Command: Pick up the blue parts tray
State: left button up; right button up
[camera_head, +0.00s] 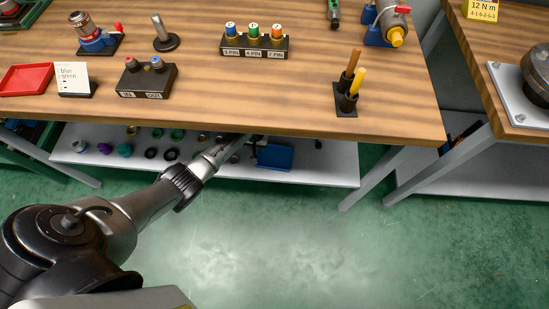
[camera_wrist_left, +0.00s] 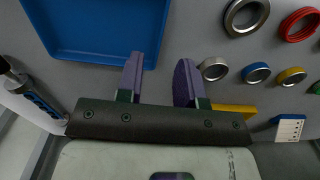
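The blue parts tray (camera_head: 274,156) lies on the white lower shelf under the workbench in the head view. In the left wrist view the tray (camera_wrist_left: 85,30) is at the upper left, flat and shallow, with its near right corner between the finger lines. My left gripper (camera_wrist_left: 160,78) is open, its two purple-grey fingers apart. The left finger overlaps the tray's near edge, and the right finger is just outside its right side. I cannot tell whether they touch it. In the head view the gripper is mostly hidden by the bench edge. My right gripper is not in view.
The wooden benchtop (camera_head: 220,112) overhangs the shelf (camera_head: 320,172). Several coloured rings lie on the shelf, including a red ring (camera_wrist_left: 298,24) and a blue ring (camera_wrist_left: 256,72). A yellow piece (camera_wrist_left: 235,110) is near my right finger. Green floor in front is clear.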

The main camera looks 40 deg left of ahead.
aim_at(257, 153)
pick_arm(q)
notch_tip(257, 153, down, 6)
jog(key=b, duration=0.3)
jog(key=shift+r, duration=0.2)
jog(key=shift+c, duration=0.2)
grip_shut()
